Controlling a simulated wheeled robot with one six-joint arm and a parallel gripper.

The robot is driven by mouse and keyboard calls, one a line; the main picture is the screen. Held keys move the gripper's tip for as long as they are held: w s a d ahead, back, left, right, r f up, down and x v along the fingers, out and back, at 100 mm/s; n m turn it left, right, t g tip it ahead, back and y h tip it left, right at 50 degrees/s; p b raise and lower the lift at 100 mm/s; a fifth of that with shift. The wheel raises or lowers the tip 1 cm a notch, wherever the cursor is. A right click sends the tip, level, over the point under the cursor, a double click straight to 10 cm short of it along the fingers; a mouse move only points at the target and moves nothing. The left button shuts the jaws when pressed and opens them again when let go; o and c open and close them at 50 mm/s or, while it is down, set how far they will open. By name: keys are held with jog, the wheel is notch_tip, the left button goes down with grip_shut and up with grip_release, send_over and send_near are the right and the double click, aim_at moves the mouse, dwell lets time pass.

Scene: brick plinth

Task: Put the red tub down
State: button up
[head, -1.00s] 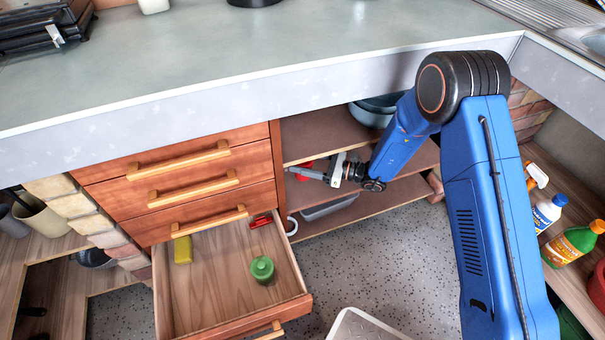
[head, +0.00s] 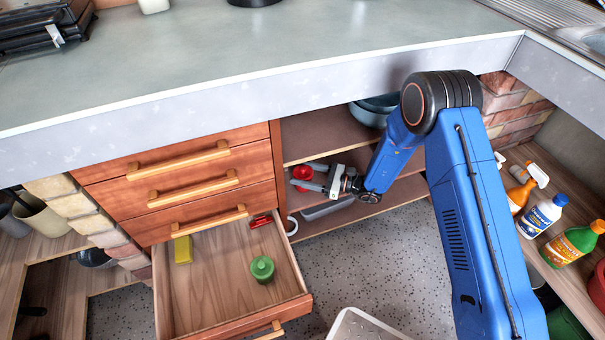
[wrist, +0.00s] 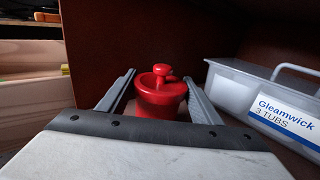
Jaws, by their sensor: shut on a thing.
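The red tub (head: 301,173) is inside the open shelf unit, just right of the drawers. My gripper (head: 309,177) reaches in from the right and is shut on it. In the wrist view the tub (wrist: 160,92) is upright, with a round knob on its lid, between the two grey fingers (wrist: 159,88). The palm hides its lower part, so I cannot tell whether its base touches the shelf. A grey caddy (wrist: 232,92) labelled "Gleamwick 3 TUBS" stands close to the right of the right finger.
An open drawer (head: 205,290) sticks out at lower left, holding a green tub (head: 262,268), a yellow block (head: 183,249) and a small red item (head: 260,220). A bowl (head: 372,112) stands on the upper shelf. Bottles (head: 541,215) line the right shelf. A brown side wall bounds the tub's left.

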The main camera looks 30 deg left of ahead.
jog(key=o, duration=1.1)
jog(key=shift+o, duration=0.2)
jog(key=shift+r, duration=0.1)
jog(key=v, duration=1.2)
jog(key=shift+d, duration=0.1)
